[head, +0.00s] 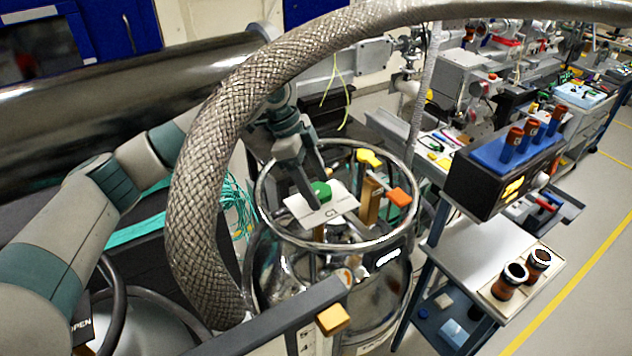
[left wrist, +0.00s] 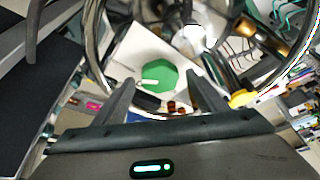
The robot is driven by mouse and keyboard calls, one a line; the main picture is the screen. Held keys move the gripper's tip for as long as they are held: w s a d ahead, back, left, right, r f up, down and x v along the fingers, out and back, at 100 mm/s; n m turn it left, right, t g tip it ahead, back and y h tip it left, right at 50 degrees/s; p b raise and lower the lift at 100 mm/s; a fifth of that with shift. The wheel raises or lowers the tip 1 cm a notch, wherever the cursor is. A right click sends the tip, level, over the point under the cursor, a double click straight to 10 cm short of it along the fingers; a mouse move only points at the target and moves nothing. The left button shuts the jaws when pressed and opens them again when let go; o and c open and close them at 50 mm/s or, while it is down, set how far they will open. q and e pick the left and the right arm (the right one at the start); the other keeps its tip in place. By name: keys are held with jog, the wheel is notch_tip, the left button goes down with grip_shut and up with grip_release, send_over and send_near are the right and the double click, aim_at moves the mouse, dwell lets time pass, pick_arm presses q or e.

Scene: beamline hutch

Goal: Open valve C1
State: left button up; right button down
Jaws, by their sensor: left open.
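Valve C1 has a green knob (head: 321,190) with a white label plate (head: 328,212) reading C1. It sits inside the ring on top of a shiny metal dewar (head: 262,270). My left gripper (head: 312,182) reaches down from above, close to the green knob. In the left wrist view the green knob (left wrist: 160,77) shows between and just beyond the two open fingers (left wrist: 160,92); a white bar marks its face. I cannot tell whether the fingers touch it. My right gripper is not in view.
A thick braided hose (head: 205,160) arches in front of my left arm. Yellow (head: 369,157) and orange (head: 398,197) knobs stand near C1 inside the metal ring (head: 262,215). A cart with brown jars (head: 509,281) stands at right. The floor beyond is clear.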

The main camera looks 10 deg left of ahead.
pick_arm(q)
jog(key=c, duration=1)
jog(key=shift+c, duration=0.2)
jog(key=shift+n, duration=0.4)
jog(key=n+t, duration=0.2)
jog(key=n, duration=0.2)
jog(key=shift+s, duration=0.15)
jog(key=n+y, duration=0.1)
jog(key=n, duration=0.1)
jog(key=n+t, duration=0.1)
jog(key=n, duration=0.2)
jog(key=shift+s+d+r+n+t+y, duration=0.1)
jog(key=shift+s+d+n+t+y, duration=0.05)
jog(key=shift+n+t+y, duration=0.2)
jog(key=n, duration=0.2)
jog(key=n+y, duration=0.1)
jog(key=n, duration=0.1)
jog(key=n+t+y, duration=0.1)
jog(key=n, duration=0.1)
jog(key=shift+d+y, duration=0.25)
jog(key=n+y, duration=0.1)
jog(key=n, duration=0.3)
jog(key=shift+r, duration=0.1)
jog(key=shift+d+n+g+y, duration=0.1)
jog(key=shift+n+g+y, duration=0.25)
jog(key=shift+n+y, duration=0.8)
jog(key=shift+n+h, duration=0.35)
jog(key=shift+n, duration=0.05)
